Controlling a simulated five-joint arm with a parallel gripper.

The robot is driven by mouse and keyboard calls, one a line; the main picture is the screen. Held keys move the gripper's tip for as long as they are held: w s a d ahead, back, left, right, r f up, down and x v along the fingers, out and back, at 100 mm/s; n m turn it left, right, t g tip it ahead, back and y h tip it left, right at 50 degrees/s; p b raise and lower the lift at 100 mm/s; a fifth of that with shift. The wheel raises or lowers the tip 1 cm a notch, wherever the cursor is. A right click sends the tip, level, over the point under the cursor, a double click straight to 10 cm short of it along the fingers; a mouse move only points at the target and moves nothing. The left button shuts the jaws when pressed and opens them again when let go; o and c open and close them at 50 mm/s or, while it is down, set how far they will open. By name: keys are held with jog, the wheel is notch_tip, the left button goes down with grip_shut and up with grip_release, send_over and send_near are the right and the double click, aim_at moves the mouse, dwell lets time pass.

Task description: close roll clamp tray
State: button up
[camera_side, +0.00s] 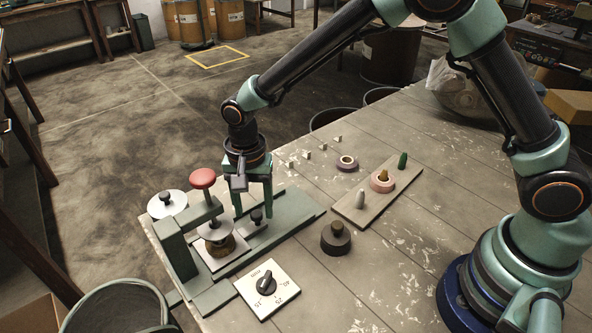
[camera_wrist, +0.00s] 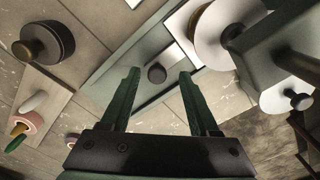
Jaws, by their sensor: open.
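The roll clamp has a dark green frame (camera_side: 177,255) and a red-knobbed screw (camera_side: 203,179) above a round pressing disc. A brown roll (camera_side: 221,247) sits under the disc, partly hidden. A pale tray (camera_side: 246,229) lies in the green base rail, with a black tray knob (camera_side: 257,216) on top; the knob also shows in the wrist view (camera_wrist: 157,73). My gripper (camera_side: 252,212) points down and is open, its fingers on either side of the knob. In the wrist view the knob sits between the fingertips (camera_wrist: 159,74) with a gap on both sides.
A white dial plate (camera_side: 258,301) lies in front of the clamp. A dark knobbed weight (camera_side: 336,240), a peg board (camera_side: 352,211) with a pink roll (camera_side: 382,184), and a purple roll (camera_side: 347,162) stand to the right. A white disc (camera_side: 165,210) is behind the clamp frame.

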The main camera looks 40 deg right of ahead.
notch_tip(320, 180, up, 11)
dwell(0.4)
jog(key=shift+r, duration=0.1)
jog(key=s+d+r+n+t, duration=0.35)
jog(key=d+r, duration=0.45)
jog(key=d, duration=0.3)
jog(key=s+d+n+t, duration=0.2)
jog(key=s+d+n, duration=0.3)
jog(key=s+d, duration=0.4)
jog(key=shift+d+r, duration=0.35)
jog(key=shift+r, duration=0.1)
